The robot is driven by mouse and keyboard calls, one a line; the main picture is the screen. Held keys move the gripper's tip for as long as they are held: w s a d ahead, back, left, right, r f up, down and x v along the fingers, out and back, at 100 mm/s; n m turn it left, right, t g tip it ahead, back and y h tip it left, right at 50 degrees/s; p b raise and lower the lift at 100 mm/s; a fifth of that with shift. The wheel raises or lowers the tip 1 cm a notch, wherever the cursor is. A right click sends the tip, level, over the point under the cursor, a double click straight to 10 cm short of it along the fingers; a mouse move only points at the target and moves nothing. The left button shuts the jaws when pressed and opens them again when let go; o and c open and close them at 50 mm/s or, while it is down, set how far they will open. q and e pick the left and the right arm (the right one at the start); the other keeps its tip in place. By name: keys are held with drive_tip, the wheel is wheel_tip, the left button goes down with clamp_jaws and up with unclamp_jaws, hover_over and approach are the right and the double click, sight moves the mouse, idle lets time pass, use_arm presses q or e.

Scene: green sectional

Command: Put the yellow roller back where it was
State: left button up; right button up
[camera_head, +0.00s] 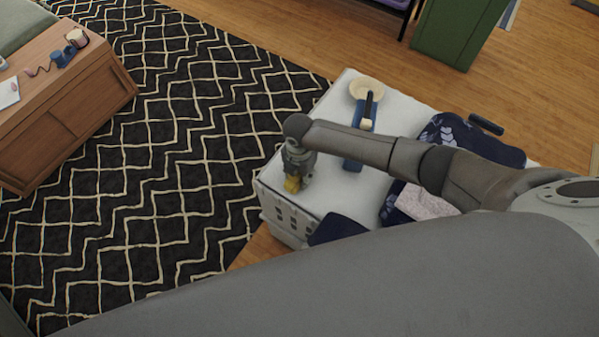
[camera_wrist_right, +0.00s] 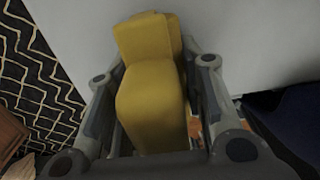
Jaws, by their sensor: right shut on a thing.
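The yellow roller (camera_head: 292,185) is at the tip of my right gripper (camera_head: 298,176), near the left corner of the white table (camera_head: 330,197). In the right wrist view the roller (camera_wrist_right: 152,90) fills the space between the two fingers of the gripper (camera_wrist_right: 158,85), which are shut on it. The white surface shows just behind the roller; I cannot tell whether the roller touches it. My right arm covers part of the table. My left gripper is not in view.
A wooden cabinet (camera_head: 70,110) stands left on a patterned rug (camera_head: 180,130). A green box (camera_head: 455,35) stands behind.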

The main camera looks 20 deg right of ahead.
drive_tip(key=shift+f, duration=0.1)
drive_tip(key=o, duration=1)
wheel_tip(320, 180, up, 12)
drive_tip(key=shift+r, duration=0.15)
idle(0.6)
